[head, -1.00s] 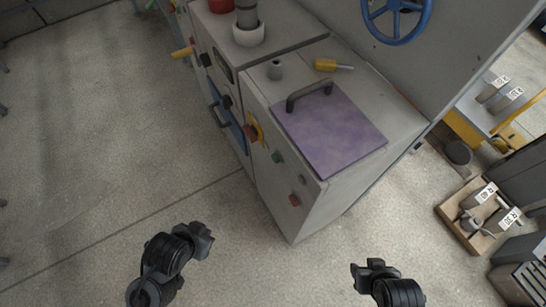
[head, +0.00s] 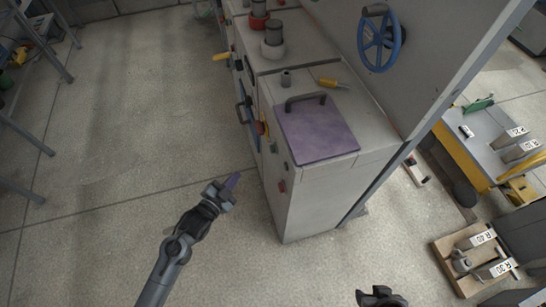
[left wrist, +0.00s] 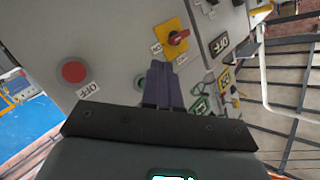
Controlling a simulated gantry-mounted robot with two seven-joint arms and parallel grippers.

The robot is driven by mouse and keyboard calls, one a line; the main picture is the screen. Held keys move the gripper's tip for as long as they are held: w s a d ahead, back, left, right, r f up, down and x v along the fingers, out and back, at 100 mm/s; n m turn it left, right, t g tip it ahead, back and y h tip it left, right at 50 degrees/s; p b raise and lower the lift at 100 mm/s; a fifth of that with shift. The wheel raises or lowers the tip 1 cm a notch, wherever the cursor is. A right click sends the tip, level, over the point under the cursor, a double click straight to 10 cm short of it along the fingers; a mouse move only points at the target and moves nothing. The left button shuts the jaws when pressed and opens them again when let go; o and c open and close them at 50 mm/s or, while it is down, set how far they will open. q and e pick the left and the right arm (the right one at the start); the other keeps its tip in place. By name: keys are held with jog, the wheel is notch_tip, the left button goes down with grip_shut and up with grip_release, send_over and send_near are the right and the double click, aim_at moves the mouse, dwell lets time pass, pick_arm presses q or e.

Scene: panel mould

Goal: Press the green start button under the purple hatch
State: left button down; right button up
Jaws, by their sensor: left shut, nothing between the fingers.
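The purple hatch (head: 325,139) lies closed on top of the grey cabinet, with a dark handle at its back edge. Below it, on the cabinet's front face, a green button (head: 273,147) and a red button (head: 282,186) show small. My left gripper (head: 232,183) is shut and empty, left of that face and apart from it. In the left wrist view its purple-grey fingers (left wrist: 162,85) point at the panel. A green button (left wrist: 140,82) there is partly hidden beside them. A red button (left wrist: 74,72) marked OFF is at left. My right gripper (head: 380,295) is at the bottom edge, partly cut off.
A red rotary switch on a yellow plate (left wrist: 172,36) is above the fingers in the left wrist view. A blue handwheel (head: 381,40) is on the wall behind. The floor left of the cabinet is clear.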

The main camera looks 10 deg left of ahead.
aim_at(273, 149)
pick_arm(q)
jog(key=w+a+r, duration=0.1)
jog(key=w+r, duration=0.2)
jog(key=r, duration=0.1)
jog(key=shift+w+a+r+t+p, duration=0.15)
jog(key=shift+w+r+t+p, duration=0.15)
jog(key=shift+r+t+p, duration=0.1)
pick_arm(e)
jog(key=shift+w+a+r, duration=0.5)
jog(key=shift+a+r, duration=0.05)
jog(key=shift+a, duration=0.15)
pick_arm(q)
jog(key=w+d+b, duration=0.3)
jog(key=w+d, duration=0.1)
jog(key=d, duration=0.3)
jog(key=shift+w+d, duration=0.15)
jog(key=shift+d, duration=0.2)
pick_arm(e)
notch_tip(273, 149, down, 3)
jog(key=shift+r, duration=0.15)
pick_arm(q)
jog(key=shift+f, duration=0.1)
pick_arm(e)
jog(key=shift+d, duration=0.1)
